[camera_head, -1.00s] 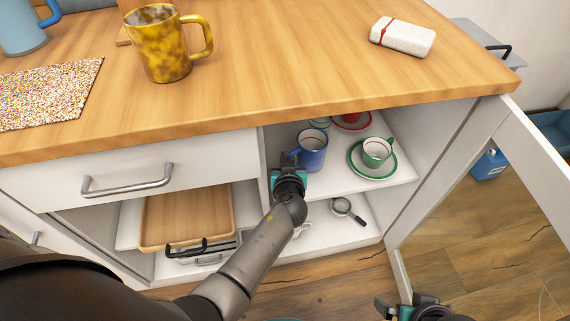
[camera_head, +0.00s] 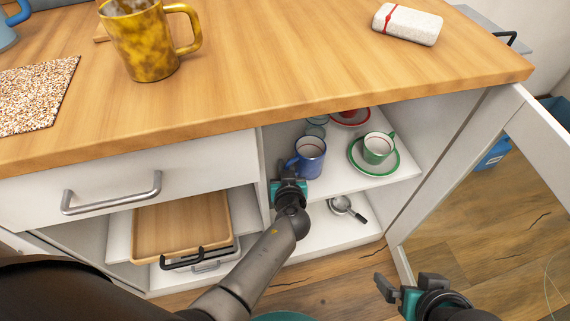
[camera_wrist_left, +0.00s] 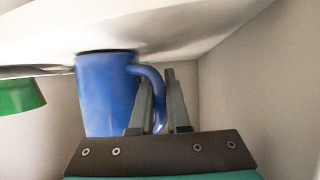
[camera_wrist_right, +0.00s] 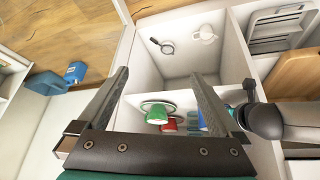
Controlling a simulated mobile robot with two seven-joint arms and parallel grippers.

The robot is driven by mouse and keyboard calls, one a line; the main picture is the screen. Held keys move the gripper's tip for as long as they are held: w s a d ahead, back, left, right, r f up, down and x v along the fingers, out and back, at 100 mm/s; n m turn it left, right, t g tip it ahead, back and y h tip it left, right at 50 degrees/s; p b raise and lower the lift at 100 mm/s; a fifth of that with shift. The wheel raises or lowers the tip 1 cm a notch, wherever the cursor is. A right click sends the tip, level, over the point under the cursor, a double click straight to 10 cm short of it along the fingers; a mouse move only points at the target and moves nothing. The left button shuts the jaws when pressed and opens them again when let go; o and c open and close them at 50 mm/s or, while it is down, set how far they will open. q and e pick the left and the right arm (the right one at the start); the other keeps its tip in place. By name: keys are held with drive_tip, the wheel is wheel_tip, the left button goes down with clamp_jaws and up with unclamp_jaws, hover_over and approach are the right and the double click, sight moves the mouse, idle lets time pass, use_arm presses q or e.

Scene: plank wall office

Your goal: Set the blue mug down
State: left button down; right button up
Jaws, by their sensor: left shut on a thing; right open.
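The blue mug (camera_head: 310,157) is upright on or just above the cabinet's upper shelf (camera_head: 345,183), left of a green cup. My left gripper (camera_head: 289,184) reaches into the cabinet and is shut on the mug's handle. The left wrist view is upside down; there the mug (camera_wrist_left: 105,95) has its base at the shelf surface with a dark line between. I cannot tell whether they touch. The left fingers (camera_wrist_left: 158,78) are at the handle. My right gripper (camera_head: 405,284) is open and empty outside the cabinet, by the open door.
A green cup (camera_head: 378,148) on a green-rimmed saucer (camera_head: 356,158) stands right of the mug. A red cup and saucer (camera_head: 352,119) and a glass (camera_head: 316,121) are behind. The countertop (camera_head: 270,75) overhangs. The open door (camera_head: 460,165) bounds the right side.

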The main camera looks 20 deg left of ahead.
use_arm(q)
drive_tip(key=c, duration=1.3)
unclamp_jaws()
drive_tip(key=o, duration=0.4)
use_arm(e)
drive_tip(key=shift+w+a, duration=0.25)
drive_tip(key=shift+w, duration=0.05)
drive_tip(key=shift+s, duration=0.1)
